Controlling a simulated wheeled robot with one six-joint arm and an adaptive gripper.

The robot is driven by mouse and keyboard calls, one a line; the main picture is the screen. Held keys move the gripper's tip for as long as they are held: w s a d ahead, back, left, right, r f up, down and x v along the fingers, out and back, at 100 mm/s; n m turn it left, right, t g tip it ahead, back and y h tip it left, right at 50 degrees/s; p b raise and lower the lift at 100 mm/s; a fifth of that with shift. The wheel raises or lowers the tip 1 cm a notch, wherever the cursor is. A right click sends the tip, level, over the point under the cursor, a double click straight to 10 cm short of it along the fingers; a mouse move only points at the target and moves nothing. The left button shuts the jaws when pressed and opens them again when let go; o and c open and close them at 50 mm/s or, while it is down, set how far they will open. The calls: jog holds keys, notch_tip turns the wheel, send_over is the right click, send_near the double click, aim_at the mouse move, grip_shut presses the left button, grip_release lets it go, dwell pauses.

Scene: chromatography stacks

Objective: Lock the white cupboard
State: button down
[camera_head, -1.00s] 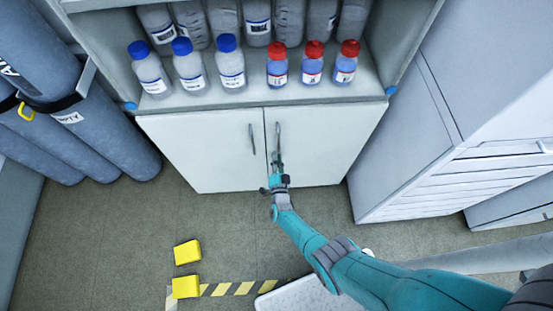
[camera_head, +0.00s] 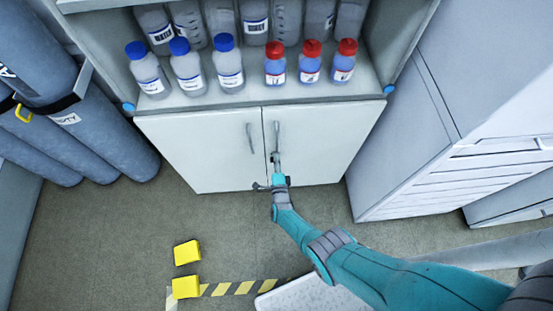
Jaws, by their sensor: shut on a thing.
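The white cupboard (camera_head: 205,150) stands ahead with two doors, both flush in its front. Its left door has a slim vertical handle (camera_head: 250,138), and its right door has a matching handle (camera_head: 277,134) close to the middle gap. My gripper (camera_head: 276,161) is at the lower end of the right handle and is shut on it, as far as I can see. The fingertips are small and overlap the handle. I cannot make out a key or a lock; the gripper hides part of the door below the handle.
Blue-capped bottles (camera_head: 187,65) and red-capped bottles (camera_head: 309,62) stand on the open shelf above the doors. Grey gas cylinders (camera_head: 95,120) are at left, and a white drawer unit (camera_head: 450,185) at right. Two yellow blocks (camera_head: 187,252) lie on the floor near striped tape.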

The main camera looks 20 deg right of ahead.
jog(key=shift+m, duration=0.3)
jog(key=c, duration=1.2)
grip_release()
jog(key=shift+c, duration=0.2)
jog(key=shift+s, duration=0.1)
jog(key=v, duration=1.2)
